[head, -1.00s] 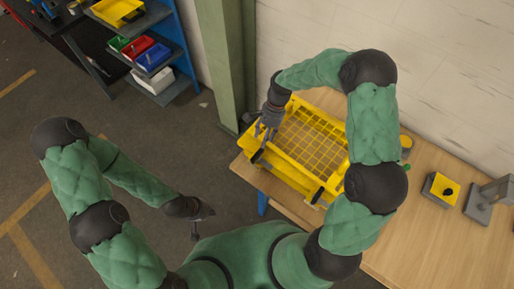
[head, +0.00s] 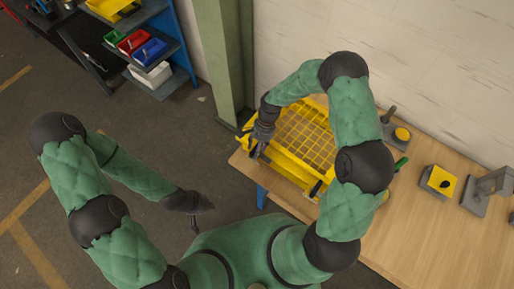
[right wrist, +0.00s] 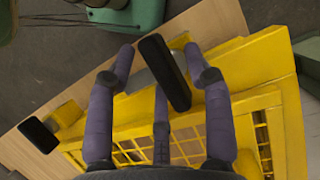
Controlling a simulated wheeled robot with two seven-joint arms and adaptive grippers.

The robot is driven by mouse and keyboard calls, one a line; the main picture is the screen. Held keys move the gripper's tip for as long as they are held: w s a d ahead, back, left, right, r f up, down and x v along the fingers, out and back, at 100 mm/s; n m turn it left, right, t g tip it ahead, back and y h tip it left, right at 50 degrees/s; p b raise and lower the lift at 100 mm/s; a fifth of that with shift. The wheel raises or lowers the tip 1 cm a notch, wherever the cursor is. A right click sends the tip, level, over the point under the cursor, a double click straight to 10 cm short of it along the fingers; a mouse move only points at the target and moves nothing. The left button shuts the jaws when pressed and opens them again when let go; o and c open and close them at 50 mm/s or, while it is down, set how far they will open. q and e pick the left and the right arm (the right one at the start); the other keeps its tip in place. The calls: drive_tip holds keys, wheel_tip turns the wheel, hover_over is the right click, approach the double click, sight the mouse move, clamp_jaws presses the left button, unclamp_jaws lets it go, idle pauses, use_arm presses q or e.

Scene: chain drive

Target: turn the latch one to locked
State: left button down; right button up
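A yellow crate (head: 283,163) with a grid inside sits at the left end of the wooden table. Two black latch handles are on its near side; I cannot tell which is latch one. One handle (right wrist: 165,72) lies between the fingers of my right gripper (right wrist: 160,62), tilted, on a grey base. The fingers are spread around it with a gap on the left; contact on the right is unclear. The other handle (head: 316,188) also shows in the right wrist view (right wrist: 38,135). My right gripper is at the crate's left front corner. My left gripper (head: 195,222) hangs away from the table; its fingers are too small to judge.
A yellow-topped block (head: 438,181) and a grey bracket (head: 487,190) stand on the table (head: 430,245) to the right. A green pillar (head: 225,60) and the wall are behind the crate. A shelf with coloured bins (head: 150,50) stands at upper left.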

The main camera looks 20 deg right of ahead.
clamp_jaws()
drive_tip(key=shift+w, duration=0.1)
drive_tip(key=n+g+h+b, duration=0.1)
drive_tip(key=n+b, duration=0.1)
drive_tip(key=n, duration=0.2)
drive_tip(key=shift+f, duration=0.1)
drive_tip(key=n+h+b, duration=0.1)
drive_tip(key=n, duration=0.1)
drive_tip(key=n+b, duration=0.1)
drive_tip(key=n, duration=0.1)
drive_tip(key=shift+w+g+h, duration=0.15)
drive_tip(key=shift+g+h, duration=0.15)
drive_tip(key=shift+h, duration=0.1)
drive_tip(key=n+h+b, duration=0.1)
drive_tip(key=n, duration=0.4)
drive_tip(key=shift+w+h+b, duration=0.1)
drive_tip(key=shift+h+b, duration=0.3)
drive_tip(key=n, duration=0.2)
drive_tip(key=n+h+b, duration=0.1)
drive_tip(key=n, duration=0.1)
drive_tip(key=shift+w+n+t+h, duration=0.1)
drive_tip(key=shift+n+t+h, duration=0.2)
drive_tip(key=shift+n+t, duration=0.1)
